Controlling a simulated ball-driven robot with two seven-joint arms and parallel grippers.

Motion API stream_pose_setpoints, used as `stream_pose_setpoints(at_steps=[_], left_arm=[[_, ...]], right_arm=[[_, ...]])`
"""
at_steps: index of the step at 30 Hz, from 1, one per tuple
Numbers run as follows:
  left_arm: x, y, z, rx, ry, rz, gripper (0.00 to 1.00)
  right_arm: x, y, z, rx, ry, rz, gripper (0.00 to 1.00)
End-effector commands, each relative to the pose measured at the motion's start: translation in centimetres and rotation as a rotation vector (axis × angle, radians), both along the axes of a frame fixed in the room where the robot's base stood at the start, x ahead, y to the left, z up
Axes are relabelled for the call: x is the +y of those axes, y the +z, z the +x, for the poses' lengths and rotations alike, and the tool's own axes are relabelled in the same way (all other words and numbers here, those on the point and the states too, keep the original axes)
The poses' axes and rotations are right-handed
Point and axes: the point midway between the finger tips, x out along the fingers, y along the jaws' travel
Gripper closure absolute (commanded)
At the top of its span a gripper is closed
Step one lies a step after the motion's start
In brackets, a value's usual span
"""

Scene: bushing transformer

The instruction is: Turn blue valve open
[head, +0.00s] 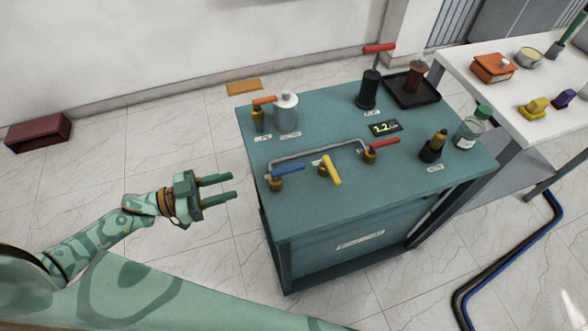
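The blue valve (287,170) is a blue lever on a brass body near the left front of the green bench top. Its lever points right and slightly up in the picture, beside a grey pipe (318,149). My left gripper (232,187) is to the left of the bench, apart from the blue valve. Its two green fingers are parallel with a gap between them, and nothing is held. They point right toward the bench. My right gripper does not show.
The green bench (453,187) also carries a yellow valve (331,171), red valve (385,142), orange-handled valve (264,101), silver canister (286,107), display (385,128) and green-capped bottle (472,129). A white table (470,80) stands right.

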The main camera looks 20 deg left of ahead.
Motion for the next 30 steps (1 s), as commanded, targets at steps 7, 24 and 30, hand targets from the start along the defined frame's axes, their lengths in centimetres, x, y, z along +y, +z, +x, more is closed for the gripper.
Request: stream_pose_setpoints(at_steps=[7, 24, 30], left_arm=[[-3.2, 0.1, 2.2, 0.003, 0.002, -0.008, 0.64], [-12.8, -0.1, 8.8, 0.006, 0.005, -0.003, 0.64], [-13.3, -0.1, 9.1, 0.006, 0.005, -0.002, 0.64]], right_arm=[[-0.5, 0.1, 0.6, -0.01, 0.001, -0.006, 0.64], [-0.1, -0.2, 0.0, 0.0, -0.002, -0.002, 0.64], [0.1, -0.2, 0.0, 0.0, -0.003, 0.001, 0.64]])
